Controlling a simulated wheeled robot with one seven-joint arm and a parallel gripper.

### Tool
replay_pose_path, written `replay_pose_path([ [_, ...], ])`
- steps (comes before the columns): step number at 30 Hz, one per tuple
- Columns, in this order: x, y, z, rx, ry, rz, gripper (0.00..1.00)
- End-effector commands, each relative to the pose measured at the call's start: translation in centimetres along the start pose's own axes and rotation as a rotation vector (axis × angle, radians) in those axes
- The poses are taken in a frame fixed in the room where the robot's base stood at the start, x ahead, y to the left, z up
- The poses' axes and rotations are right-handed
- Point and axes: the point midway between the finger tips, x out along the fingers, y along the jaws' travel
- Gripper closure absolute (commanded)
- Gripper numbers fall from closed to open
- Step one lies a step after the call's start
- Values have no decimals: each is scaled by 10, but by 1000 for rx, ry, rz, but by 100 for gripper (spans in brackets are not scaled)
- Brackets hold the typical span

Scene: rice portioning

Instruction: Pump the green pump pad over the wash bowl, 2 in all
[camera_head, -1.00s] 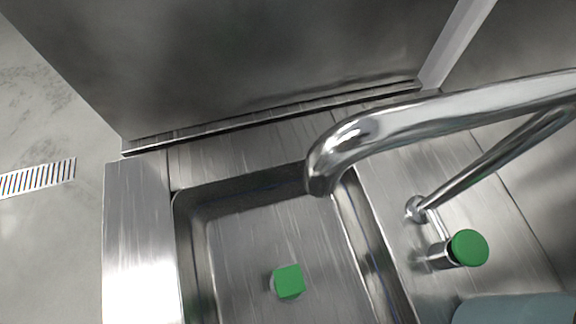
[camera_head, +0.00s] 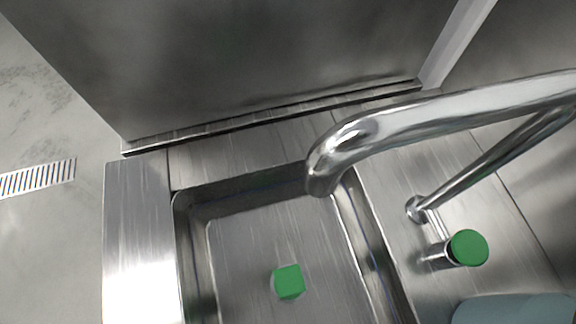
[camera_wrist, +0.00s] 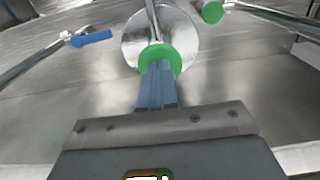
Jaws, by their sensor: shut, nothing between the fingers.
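In the wrist view a round green pad (camera_wrist: 174,57) lies right at my fingertips, with a round shiny metal bowl (camera_wrist: 133,38) behind it. My gripper (camera_wrist: 157,72) is shut and empty, its blue-grey fingers side by side. The fingertips overlap the near edge of the pad; I cannot tell whether they touch it. A second round green piece (camera_wrist: 212,12) shows at the top. In the head view a round green cap (camera_head: 468,247) sits on a short metal stub beside the sink. I cannot tell which green piece there matches the pad at my fingers. My gripper is outside the head view.
The head view shows a steel sink basin (camera_head: 188,250) with a green block-like piece (camera_head: 288,282) over its floor. A thick chrome spout (camera_head: 400,128) arches across above it. A blue lever handle (camera_wrist: 92,38) is at upper left in the wrist view. Steel counter surrounds these.

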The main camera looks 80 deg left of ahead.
Motion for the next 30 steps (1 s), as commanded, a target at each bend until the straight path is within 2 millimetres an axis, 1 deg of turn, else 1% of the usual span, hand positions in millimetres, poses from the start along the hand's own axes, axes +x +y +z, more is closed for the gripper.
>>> replay_pose_path([
  [1,-5,0,1,-2,-3,1,100],
  [18,-31,0,0,-1,0,0,100],
  [30,-31,0,0,0,0,0,100],
])
